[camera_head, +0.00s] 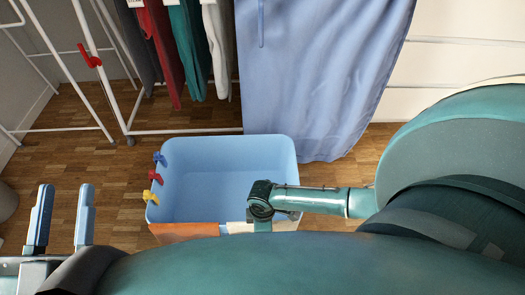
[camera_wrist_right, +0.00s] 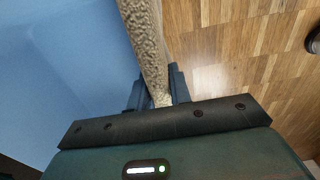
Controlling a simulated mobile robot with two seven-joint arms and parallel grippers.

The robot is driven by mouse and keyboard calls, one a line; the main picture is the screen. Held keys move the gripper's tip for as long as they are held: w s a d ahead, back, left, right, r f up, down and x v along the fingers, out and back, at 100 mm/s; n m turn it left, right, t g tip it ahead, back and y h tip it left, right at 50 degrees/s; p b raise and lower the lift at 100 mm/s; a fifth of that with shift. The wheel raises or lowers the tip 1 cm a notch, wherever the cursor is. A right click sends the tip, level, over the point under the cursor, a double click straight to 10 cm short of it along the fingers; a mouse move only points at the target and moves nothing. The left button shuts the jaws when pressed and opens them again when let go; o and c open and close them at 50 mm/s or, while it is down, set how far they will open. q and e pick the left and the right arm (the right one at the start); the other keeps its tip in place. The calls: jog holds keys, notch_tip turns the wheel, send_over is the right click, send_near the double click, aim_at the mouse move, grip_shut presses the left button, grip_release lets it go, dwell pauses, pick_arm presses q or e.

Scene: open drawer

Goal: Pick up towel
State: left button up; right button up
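A beige towel (camera_wrist_right: 145,30) with a rough weave hangs over the rim of the blue bin. Its pale part also shows at the bin's front edge in the head view (camera_head: 238,228). My right gripper (camera_wrist_right: 157,92) has one finger on the bin's inner side and one on its outer side, close against the towel between them. In the head view my right gripper (camera_head: 262,222) reaches down at the front rim, its fingers mostly hidden. My left gripper (camera_head: 64,215) is open and empty, left of the bin, fingers pointing away from me.
The blue bin (camera_head: 278,150) stands on the wooden floor with coloured pegs (camera_head: 158,176) on its left rim. An orange cloth (camera_head: 180,230) hangs on its front. Behind it are a white drying rack (camera_head: 95,40) with hanging clothes and a large blue cloth (camera_head: 310,70).

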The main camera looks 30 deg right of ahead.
grip_shut()
jog(key=shift+r, duration=0.1)
